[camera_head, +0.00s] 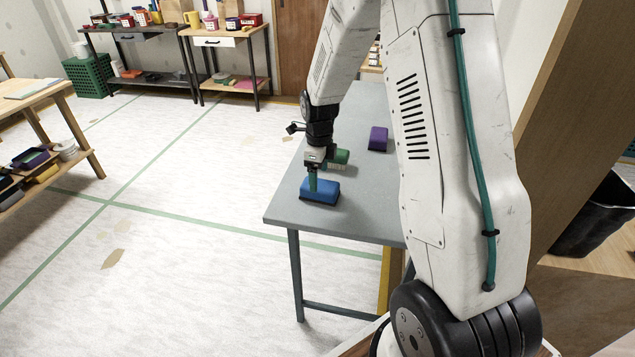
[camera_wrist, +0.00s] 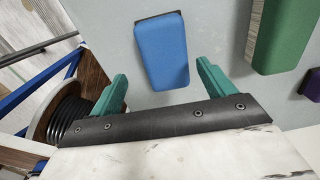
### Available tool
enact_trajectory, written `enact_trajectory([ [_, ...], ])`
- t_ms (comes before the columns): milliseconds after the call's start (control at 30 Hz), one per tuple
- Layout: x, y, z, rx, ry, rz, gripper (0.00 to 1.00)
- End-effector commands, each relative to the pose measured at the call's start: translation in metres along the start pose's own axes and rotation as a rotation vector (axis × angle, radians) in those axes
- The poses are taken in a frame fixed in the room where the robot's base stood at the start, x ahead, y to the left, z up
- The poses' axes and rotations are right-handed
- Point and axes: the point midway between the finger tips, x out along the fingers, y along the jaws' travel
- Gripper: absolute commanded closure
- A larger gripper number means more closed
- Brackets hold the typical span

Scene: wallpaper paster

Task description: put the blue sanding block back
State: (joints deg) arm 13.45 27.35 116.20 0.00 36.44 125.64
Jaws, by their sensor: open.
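The blue sanding block (camera_head: 320,191) lies flat on the grey table (camera_head: 281,207), near its front left corner. It also shows in the wrist view (camera_wrist: 162,50), its near end between the two fingers in the picture. My gripper (camera_head: 313,183) is open and empty, pointing down over the block; the head view shows a teal finger against the block, partly covering it. In the wrist view my gripper's teal fingers (camera_wrist: 160,74) stand apart on either side of the block with gaps. I cannot tell whether the fingertips touch the block or hang above it.
A green block (camera_head: 341,156) lies just behind the blue one, and a purple block (camera_head: 378,139) farther back right on the same table. At left is a wooden bench (camera_head: 35,100) with a lower shelf. Two shelving tables stand at the back wall. Open floor lies left of the grey table.

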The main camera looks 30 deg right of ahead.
Motion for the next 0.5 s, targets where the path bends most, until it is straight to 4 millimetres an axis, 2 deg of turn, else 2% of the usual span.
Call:
enact_trajectory([
  [167,-0.021,0.001,0.000,-0.005,-0.001,-0.001,0.18],
  [267,-0.037,0.007,-0.001,-0.065,-0.004,-0.006,0.18],
  [367,-0.068,0.026,-0.004,-0.224,-0.009,-0.016,0.18],
  [500,-0.127,0.069,-0.017,-0.574,-0.015,-0.037,0.18],
])
